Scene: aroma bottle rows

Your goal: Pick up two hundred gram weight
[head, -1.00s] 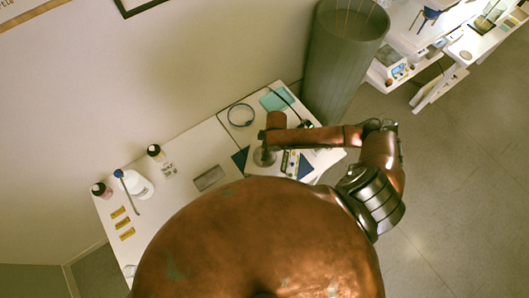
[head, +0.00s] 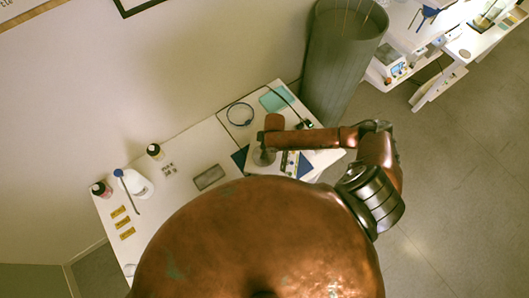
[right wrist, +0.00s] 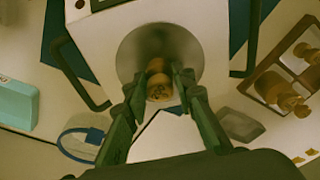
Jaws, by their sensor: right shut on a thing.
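My right gripper (right wrist: 160,88) is shut on a small brass weight (right wrist: 158,86), with a green finger on each side of it. The weight is over the round metal pan (right wrist: 188,55) of a white balance; I cannot tell whether it touches the pan. In the head view my right gripper (head: 264,155) is over that pan, beside the balance's front panel (head: 290,163), and the weight is too small to make out. No marking on the weight is readable. My left gripper is not in view.
A brown holder with more brass weights (right wrist: 285,98) stands at the right in the wrist view. A teal box (right wrist: 15,105) and a blue-banded ring (right wrist: 82,140) are at the left. A grey tray (head: 209,177) and bottles (head: 155,151) are on the white table.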

